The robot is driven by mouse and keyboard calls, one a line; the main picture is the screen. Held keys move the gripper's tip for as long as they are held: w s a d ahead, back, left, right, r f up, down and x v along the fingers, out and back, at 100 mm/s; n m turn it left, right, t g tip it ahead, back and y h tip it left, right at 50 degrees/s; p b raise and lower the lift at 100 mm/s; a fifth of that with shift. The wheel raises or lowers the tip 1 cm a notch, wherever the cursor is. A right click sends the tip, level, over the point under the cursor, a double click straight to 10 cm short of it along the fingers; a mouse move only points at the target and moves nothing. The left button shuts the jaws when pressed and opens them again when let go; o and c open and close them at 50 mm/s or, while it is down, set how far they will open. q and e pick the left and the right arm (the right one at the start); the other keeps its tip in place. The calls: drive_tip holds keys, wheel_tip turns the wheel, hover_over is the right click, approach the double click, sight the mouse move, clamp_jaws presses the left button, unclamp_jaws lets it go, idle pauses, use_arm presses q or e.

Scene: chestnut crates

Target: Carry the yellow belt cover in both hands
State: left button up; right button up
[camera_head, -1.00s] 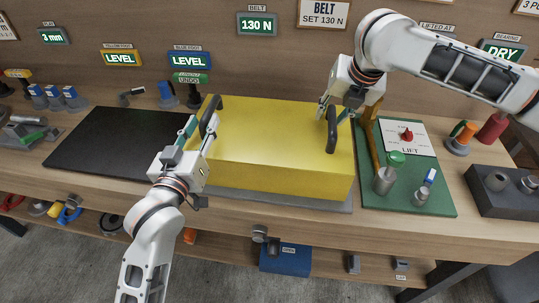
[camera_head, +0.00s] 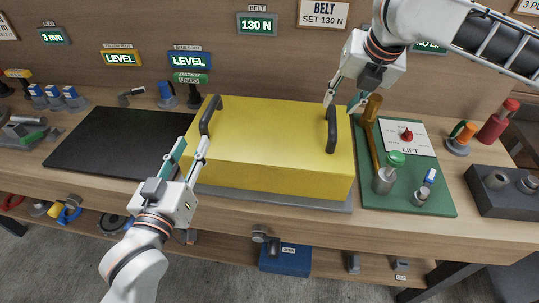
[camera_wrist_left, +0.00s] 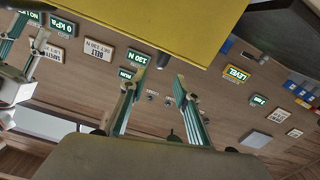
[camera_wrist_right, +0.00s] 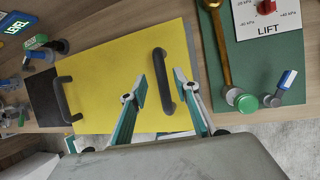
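The yellow belt cover (camera_head: 275,135) lies flat on a grey plate (camera_head: 300,202) at the middle of the bench. It has a black left handle (camera_head: 209,114) and a black right handle (camera_head: 331,130). My left gripper (camera_head: 193,146) is open and empty, just off the cover's front left, apart from the left handle. My right gripper (camera_head: 342,102) is open and empty, above and behind the right handle. In the right wrist view the right handle (camera_wrist_right: 163,80) shows between the spread fingers, further away. The left wrist view shows the cover (camera_wrist_left: 150,25) beyond open fingers.
A bare black mat (camera_head: 115,143) lies left of the cover. Signs hang on the back wall.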

drive_tip(key=v, duration=0.5)
drive_tip(key=shift+s+r, duration=0.2)
drive_tip(key=shift+r, duration=0.1)
drive_tip(key=shift+r, duration=0.1)
wheel_tip(320, 180, up, 12)
drive_tip(key=p, duration=0.5)
idle(0.9)
idle(0.5)
